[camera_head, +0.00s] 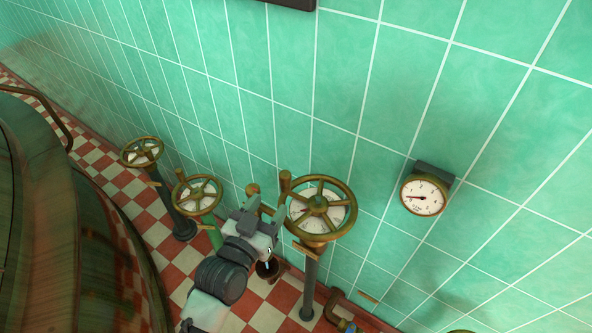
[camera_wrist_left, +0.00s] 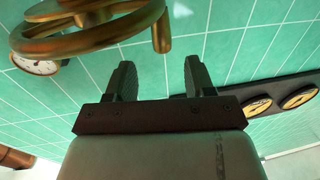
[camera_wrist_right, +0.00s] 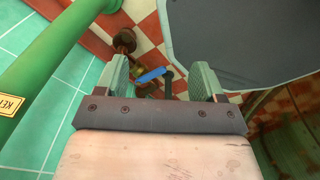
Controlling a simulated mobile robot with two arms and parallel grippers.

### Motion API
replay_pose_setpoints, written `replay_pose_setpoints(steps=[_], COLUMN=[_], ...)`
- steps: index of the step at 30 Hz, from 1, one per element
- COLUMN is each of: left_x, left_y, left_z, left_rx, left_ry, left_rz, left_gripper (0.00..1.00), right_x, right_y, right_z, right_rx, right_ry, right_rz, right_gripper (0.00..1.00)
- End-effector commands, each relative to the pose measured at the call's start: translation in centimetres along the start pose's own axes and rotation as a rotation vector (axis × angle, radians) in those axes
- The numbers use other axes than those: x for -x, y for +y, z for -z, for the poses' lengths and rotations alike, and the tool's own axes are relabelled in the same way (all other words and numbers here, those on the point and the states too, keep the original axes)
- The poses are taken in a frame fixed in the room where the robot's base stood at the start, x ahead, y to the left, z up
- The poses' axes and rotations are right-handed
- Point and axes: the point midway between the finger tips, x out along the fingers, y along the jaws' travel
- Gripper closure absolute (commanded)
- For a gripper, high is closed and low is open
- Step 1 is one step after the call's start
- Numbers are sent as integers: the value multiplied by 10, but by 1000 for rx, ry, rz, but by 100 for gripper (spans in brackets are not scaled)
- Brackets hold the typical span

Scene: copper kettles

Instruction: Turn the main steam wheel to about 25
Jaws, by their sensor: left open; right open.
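Three brass hand wheels on posts stand along the tiled wall in the head view. The largest and nearest wheel (camera_head: 333,236) has a dial face under its spokes and an upright handle peg (camera_head: 285,182) on its left rim. Which wheel is the main steam one I cannot read. My left gripper (camera_head: 268,203) is open and empty, just left of this wheel. In the left wrist view the wheel rim (camera_wrist_left: 85,42) and its peg (camera_wrist_left: 161,34) are just beyond the open jaws (camera_wrist_left: 160,78). My right gripper (camera_wrist_right: 160,80) is open and empty, away from the wheels.
A round wall gauge (camera_head: 423,196) hangs at the right, its needle pointing left; its numbers are too small to read. Two smaller wheels (camera_head: 197,194) (camera_head: 142,151) stand farther left. A large kettle (camera_head: 60,230) fills the left side. A green pipe (camera_wrist_right: 50,60) runs beside my right gripper.

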Motion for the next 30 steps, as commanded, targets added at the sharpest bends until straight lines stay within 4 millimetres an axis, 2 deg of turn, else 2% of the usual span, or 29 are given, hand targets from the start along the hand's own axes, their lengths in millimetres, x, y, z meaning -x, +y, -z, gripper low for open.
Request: replay_pose_setpoints(steps=[5, 9, 15, 21, 30], left_x=[-26, -54, -87, -103, -104], left_y=[0, 0, 0, 0, 0], left_z=[2, 2, 1, 0, 0], left_rx=[-2, -1, -1, -1, -1], left_ry=[3, 3, 3, 1, 1], left_rz=[0, -1, -2, -2, -2], left_gripper=[46, 46, 46, 46, 46], right_x=[3, 5, 8, 8, 8], right_y=[1, 0, -5, -8, -7], right_z=[7, 14, 15, 14, 11], right_rx=[0, -1, -4, -5, -4], right_ry=[10, 19, 21, 19, 15], right_rz=[-1, 0, 7, 10, 8], right_gripper=[31, 31, 31, 31, 31])
